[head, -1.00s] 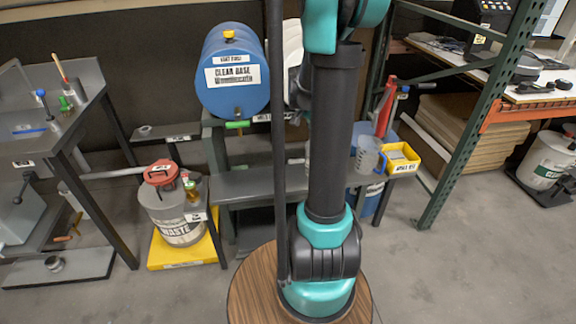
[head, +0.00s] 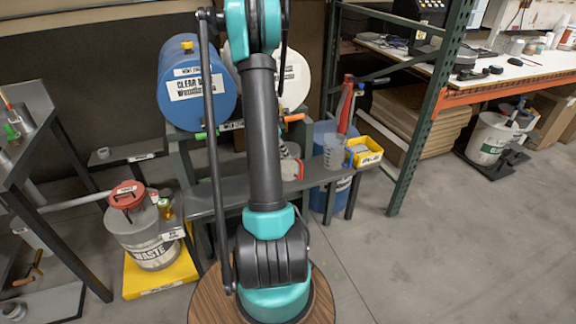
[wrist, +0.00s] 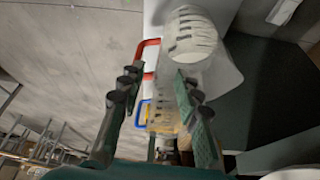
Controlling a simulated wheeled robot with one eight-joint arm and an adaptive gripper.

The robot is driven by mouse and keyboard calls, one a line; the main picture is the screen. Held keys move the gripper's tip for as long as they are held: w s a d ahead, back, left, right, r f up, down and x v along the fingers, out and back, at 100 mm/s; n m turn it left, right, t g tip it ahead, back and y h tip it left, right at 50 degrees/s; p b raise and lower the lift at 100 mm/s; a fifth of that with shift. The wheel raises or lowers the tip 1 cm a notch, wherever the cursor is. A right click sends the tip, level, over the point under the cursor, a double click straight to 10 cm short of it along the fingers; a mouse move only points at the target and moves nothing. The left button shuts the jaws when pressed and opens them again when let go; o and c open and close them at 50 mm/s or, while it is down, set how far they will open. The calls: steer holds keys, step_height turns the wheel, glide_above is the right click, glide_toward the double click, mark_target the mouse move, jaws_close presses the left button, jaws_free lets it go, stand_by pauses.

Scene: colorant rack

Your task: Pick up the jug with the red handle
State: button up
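The jug with the red handle (head: 288,166) is a clear measuring jug on the dark bench, partly behind my arm in the head view. In the wrist view its clear body with dark marks (wrist: 190,36) stands close ahead, with its red handle (wrist: 143,48) on the left side. My gripper (wrist: 160,108) is open, its two dark fingers apart and pointing toward the jug. The right finger overlaps the jug's body in the picture; I cannot tell whether it touches.
A jug with a blue handle (head: 333,152) stands to the right on the bench, beside a yellow bin (head: 364,152). Blue (head: 190,100) and white (head: 295,75) drums lie above the bench. A waste can (head: 146,235) stands left.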

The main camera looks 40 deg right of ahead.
mark_target(295, 168)
steer(key=x, duration=0.8)
steer(key=shift+s, duration=0.15)
jaws_close()
stand_by(0.3)
